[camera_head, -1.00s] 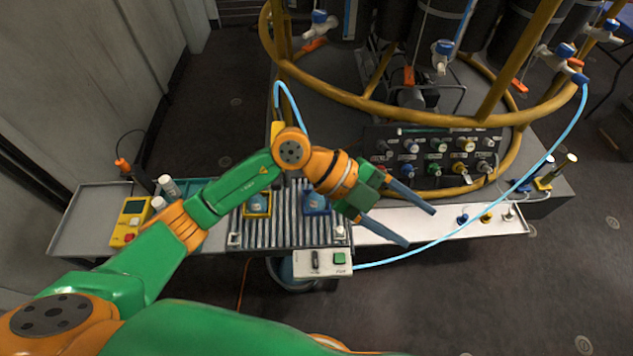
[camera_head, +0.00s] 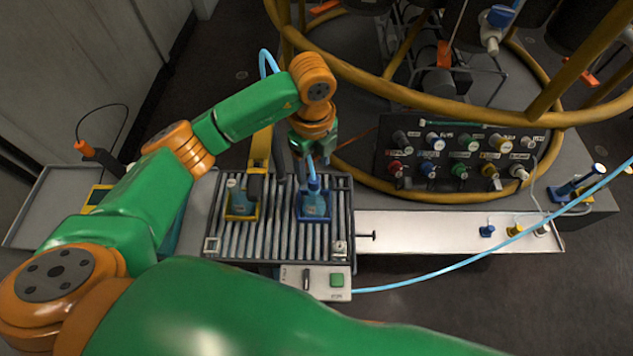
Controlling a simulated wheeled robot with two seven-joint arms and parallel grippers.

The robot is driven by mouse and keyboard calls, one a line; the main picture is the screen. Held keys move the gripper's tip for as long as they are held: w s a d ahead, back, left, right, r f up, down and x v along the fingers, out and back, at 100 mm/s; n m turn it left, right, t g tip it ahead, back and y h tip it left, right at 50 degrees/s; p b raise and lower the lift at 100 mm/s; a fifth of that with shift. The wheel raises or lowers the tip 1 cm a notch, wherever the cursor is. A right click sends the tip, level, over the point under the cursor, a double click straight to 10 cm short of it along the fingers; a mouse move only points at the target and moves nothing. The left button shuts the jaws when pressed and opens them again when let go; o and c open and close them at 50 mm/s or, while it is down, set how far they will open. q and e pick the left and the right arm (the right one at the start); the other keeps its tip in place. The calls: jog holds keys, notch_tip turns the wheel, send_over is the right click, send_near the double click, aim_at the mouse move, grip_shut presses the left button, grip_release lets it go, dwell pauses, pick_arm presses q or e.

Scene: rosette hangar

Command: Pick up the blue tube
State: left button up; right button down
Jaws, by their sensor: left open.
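My left gripper (camera_head: 318,172) points down above the ribbed tray, close to the blue-framed holder (camera_head: 314,207). It is open, but its fingers are foreshortened and hard to make out. A short light-blue upright piece (camera_head: 312,170) shows over that holder; I cannot tell whether my fingers touch it. A dark blue tube-like piece (camera_head: 576,186) with a pale end lies tilted at the right end of the bench, far from the gripper. A light-blue hose (camera_head: 455,262) runs from the switch box to the right edge. Which one is the task's blue tube is unclear. My right gripper is out of view.
The ribbed tray (camera_head: 285,243) also bears a yellow-framed holder (camera_head: 242,203). A switch box (camera_head: 318,283) sits at its front. A thick yellow ring frame (camera_head: 385,98) and a panel of coloured knobs (camera_head: 460,158) stand behind. The white shelf (camera_head: 420,232) at right is mostly clear.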

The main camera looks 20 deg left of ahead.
aim_at(314, 179)
pick_arm(q)
notch_tip(314, 179, down, 6)
jog(key=shift+r+p, duration=0.1)
jog(key=shift+p, duration=0.35)
grip_shut()
jog(key=shift+r, duration=0.1)
